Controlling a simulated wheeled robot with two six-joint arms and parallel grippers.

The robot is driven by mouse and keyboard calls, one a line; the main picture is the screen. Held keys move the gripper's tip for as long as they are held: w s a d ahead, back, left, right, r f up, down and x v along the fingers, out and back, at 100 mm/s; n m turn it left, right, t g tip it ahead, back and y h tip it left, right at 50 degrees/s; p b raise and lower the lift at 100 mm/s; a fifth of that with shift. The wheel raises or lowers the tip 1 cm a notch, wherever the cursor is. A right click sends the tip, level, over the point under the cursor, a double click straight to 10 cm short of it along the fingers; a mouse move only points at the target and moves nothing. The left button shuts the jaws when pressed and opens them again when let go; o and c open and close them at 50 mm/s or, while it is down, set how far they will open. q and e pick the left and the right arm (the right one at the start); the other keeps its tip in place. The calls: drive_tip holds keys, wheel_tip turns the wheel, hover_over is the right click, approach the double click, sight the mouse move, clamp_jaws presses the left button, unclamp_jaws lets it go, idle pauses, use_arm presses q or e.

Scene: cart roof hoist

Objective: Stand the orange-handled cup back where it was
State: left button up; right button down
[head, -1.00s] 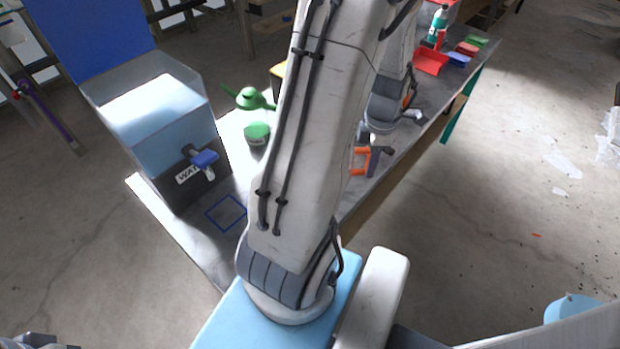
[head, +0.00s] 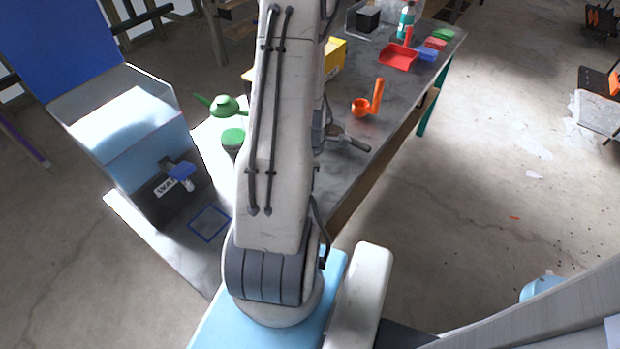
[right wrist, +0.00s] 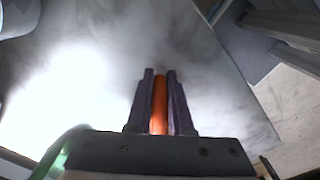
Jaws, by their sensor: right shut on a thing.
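In the right wrist view my right gripper (right wrist: 159,100) is shut on an upright orange strip, the orange handle (right wrist: 159,116) of the cup. The cup's body does not show in either view. In the head view my right arm's large white link covers the middle of the table and hides the right gripper and the cup. A blue square outline (head: 210,223) is marked on the grey table (head: 185,255) below the blue tap of the water tank; nothing stands in it. My left gripper is out of view.
The water tank (head: 125,130) stands at the left. A green can (head: 222,105) and a green-topped jar (head: 233,138) are beside my arm. A grey handled tool (head: 345,139), an orange scoop (head: 376,97) and a red tray (head: 398,57) lie further right.

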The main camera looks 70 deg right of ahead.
drive_tip(key=c, duration=0.8)
unclamp_jaws()
drive_tip(key=shift+f, duration=0.1)
wheel_tip(320, 180, up, 12)
drive_tip(key=shift+r, duration=0.15)
drive_tip(key=shift+s, duration=0.15)
